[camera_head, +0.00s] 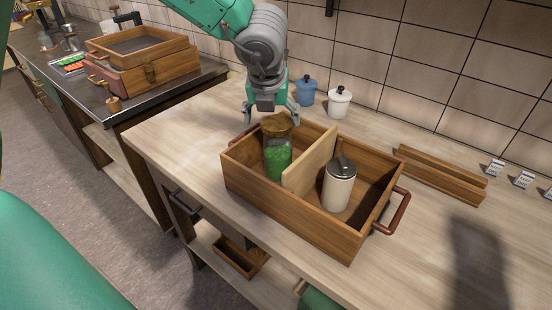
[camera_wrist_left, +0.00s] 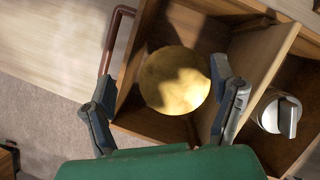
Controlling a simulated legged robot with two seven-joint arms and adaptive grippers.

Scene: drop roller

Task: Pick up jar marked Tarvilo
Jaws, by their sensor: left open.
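A glass jar with green contents (camera_head: 278,165) and a brown lid stands upright in the left compartment of a wooden box (camera_head: 300,217). A cream jar with a grey lid (camera_head: 338,187) stands in the right compartment; its lid shows in the left wrist view (camera_wrist_left: 279,114). I cannot read the name Tarvilo on any jar. My left gripper (camera_head: 274,112) is open just above the green jar. In the left wrist view, the round golden-brown lid (camera_wrist_left: 174,80) lies between its spread fingers. Whether they touch it is unclear. My right gripper is not in view.
A thin wooden divider (camera_head: 311,163) stands close beside the green jar. The box has side handles (camera_head: 398,212). A blue jar (camera_head: 306,91) and a white jar (camera_head: 339,102) stand behind it. A wooden rack (camera_head: 440,177) and small cards lie right. The front right counter is clear.

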